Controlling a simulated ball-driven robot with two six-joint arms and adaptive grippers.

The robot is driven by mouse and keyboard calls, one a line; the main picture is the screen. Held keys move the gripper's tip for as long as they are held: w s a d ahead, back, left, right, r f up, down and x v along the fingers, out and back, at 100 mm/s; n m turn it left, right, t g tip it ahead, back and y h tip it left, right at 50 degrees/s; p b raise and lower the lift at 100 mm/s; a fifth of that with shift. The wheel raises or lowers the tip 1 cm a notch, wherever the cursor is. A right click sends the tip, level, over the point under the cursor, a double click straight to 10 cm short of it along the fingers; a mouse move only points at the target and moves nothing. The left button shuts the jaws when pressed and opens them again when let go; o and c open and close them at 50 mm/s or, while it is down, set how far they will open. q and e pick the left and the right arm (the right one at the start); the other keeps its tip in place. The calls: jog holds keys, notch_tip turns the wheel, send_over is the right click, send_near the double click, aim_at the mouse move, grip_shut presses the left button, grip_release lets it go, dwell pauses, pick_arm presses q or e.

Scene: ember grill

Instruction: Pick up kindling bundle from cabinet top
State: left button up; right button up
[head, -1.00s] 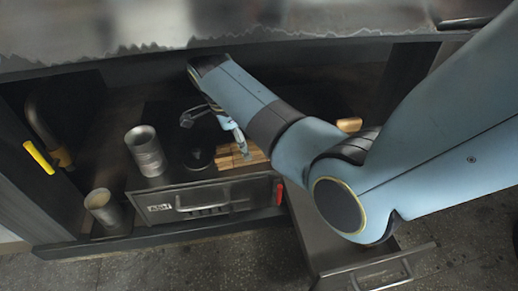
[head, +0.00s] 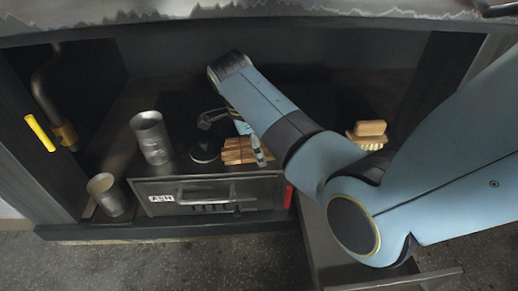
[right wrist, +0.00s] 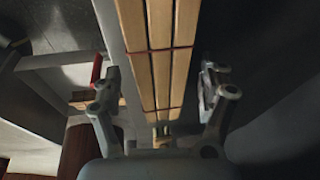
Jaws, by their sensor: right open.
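The kindling bundle (head: 238,150) is a set of pale wooden sticks lying on the top of the ash cabinet (head: 163,185), near its front edge. In the right wrist view the bundle (right wrist: 158,55) shows as long sticks with thin dark-red ties, running up the picture. My right gripper (head: 258,150) reaches down at the bundle from the right. In the right wrist view its open fingers (right wrist: 162,92) stand on either side of the sticks, with a gap on each side. Part of the bundle is hidden behind the gripper in the head view. My left gripper is not in view.
Two metal cups, one on the cabinet top (head: 151,137) and one lower at left (head: 106,194), stand nearby. A dark round object (head: 205,151) lies just left of the bundle. A wooden brush (head: 369,133) is at right. An open drawer (head: 330,245) juts out below.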

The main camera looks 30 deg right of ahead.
jog(key=shift+f, duration=0.25)
dwell(0.6)
jog(key=c, duration=1.4)
jog(key=shift+c, duration=0.2)
